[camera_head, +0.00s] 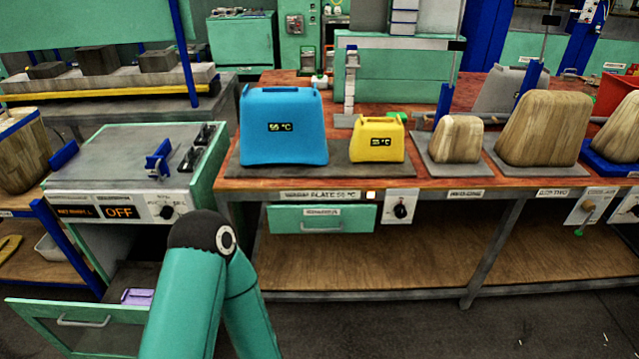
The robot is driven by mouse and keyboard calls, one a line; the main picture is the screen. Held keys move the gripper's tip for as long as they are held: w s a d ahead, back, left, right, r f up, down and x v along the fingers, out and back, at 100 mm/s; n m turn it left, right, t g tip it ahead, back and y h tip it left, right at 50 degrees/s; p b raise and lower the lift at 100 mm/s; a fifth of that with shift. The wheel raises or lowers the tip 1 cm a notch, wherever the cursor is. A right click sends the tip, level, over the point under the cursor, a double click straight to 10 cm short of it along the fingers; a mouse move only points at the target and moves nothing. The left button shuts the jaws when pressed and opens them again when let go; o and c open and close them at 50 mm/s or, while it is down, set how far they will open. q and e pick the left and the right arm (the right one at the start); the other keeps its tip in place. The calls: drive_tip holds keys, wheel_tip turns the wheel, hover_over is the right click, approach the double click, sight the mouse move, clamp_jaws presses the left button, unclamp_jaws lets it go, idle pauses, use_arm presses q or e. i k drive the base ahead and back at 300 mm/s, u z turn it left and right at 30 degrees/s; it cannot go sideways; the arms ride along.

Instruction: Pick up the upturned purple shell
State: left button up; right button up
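A small purple piece (137,296) lies inside the open green drawer (65,322) at the lower left; it is likely the purple shell. It is small and partly shaded, so I cannot tell for sure which way up it is. One of my teal arms rises from the bottom edge just right of the drawer and bends at a dark elbow joint, covering the drawer's right part. Neither of my grippers shows in the head view.
A grey-topped heater unit (115,160) with an "OFF" display stands above the drawer. On the red bench (350,182) sit a blue shell (283,145), a yellow shell (377,150) and several wooden blocks (545,135). The shelf below (380,255) is empty.

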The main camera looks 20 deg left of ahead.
sight(133, 297)
drive_tip(key=z, duration=1.05)
drive_tip(key=i, duration=0.15)
drive_tip(key=u, duration=3.1)
drive_tip(key=k, duration=0.8)
drive_tip(key=u, duration=0.2)
drive_tip(key=i, duration=0.8)
drive_tip(key=z, duration=0.1)
